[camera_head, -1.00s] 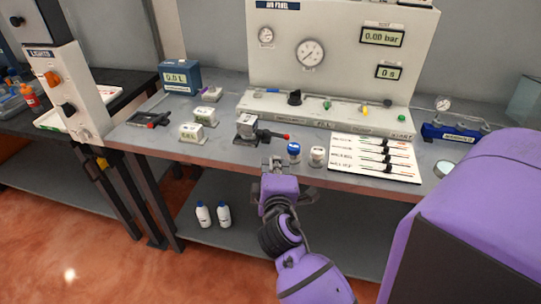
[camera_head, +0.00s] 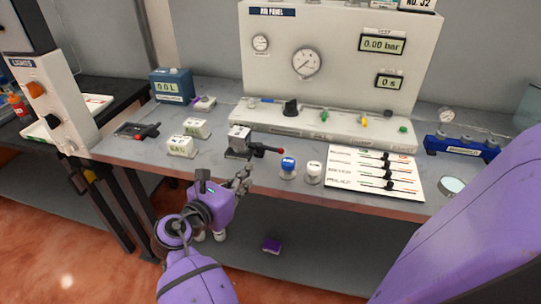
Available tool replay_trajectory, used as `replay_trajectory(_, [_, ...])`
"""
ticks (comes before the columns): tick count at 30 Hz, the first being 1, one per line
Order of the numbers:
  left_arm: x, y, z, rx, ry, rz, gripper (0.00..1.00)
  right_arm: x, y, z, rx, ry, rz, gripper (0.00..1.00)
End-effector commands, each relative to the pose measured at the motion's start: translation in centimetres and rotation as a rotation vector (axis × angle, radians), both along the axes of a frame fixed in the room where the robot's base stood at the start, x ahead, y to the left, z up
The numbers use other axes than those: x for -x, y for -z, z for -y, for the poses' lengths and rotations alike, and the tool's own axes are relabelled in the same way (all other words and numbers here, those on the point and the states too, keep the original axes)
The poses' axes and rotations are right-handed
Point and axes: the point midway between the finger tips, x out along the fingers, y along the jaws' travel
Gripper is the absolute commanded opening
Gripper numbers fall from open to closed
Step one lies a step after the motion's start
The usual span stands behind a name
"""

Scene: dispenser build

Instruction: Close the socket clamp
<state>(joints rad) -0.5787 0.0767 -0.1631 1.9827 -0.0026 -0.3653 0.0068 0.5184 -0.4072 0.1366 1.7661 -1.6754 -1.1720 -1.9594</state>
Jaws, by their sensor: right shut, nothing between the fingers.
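A grey clamp block (camera_head: 239,143) with a white top stands near the bench's front edge, in the middle of the view. A second dark device (camera_head: 137,131) with a red-tipped lever lies flat farther left. No label shows which is the socket clamp.
Two white boxes (camera_head: 181,147) stand left of the grey block. Blue-capped (camera_head: 287,168) and white-capped (camera_head: 313,172) jars stand to its right, beside a slider board (camera_head: 374,171). The air panel (camera_head: 330,60) rises behind. A purple item (camera_head: 271,246) lies on the lower shelf.

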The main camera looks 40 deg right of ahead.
Motion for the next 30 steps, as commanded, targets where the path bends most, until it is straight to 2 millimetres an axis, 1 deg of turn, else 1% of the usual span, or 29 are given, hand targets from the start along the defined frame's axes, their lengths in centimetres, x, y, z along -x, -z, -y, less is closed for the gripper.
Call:
replay_trajectory(5, [0.6,0.8,-0.3,-0.006,0.002,-0.014,0.40,-0.5,0.5,1.1,0.009,-0.003,-0.023,0.00])
replay_trajectory(8, [1.3,1.7,-0.6,-0.013,0.001,-0.028,0.40,-1.1,1.1,2.7,0.008,-0.002,-0.024,0.00])
replay_trajectory(12, [1.9,3.0,-0.6,-0.015,0.005,-0.044,0.40,-2.4,1.8,5.5,0.009,-0.002,-0.024,0.00])
replay_trajectory(18, [1.8,4.0,-0.4,-0.016,0.012,-0.049,0.40,-4.1,2.4,9.1,0.009,-0.003,-0.021,0.00])
replay_trajectory(21, [1.8,4.9,-0.3,-0.016,0.014,-0.054,0.40,-4.8,2.8,10.5,0.008,-0.004,-0.020,0.00])
replay_trajectory(25, [1.9,5.5,-0.2,-0.014,0.015,-0.060,0.40,-5.4,2.9,11.8,0.008,-0.006,-0.019,0.00])
replay_trajectory(30, [2.0,5.7,-0.2,-0.016,0.015,-0.062,0.40,-5.7,2.8,12.5,0.007,-0.006,-0.019,0.00])
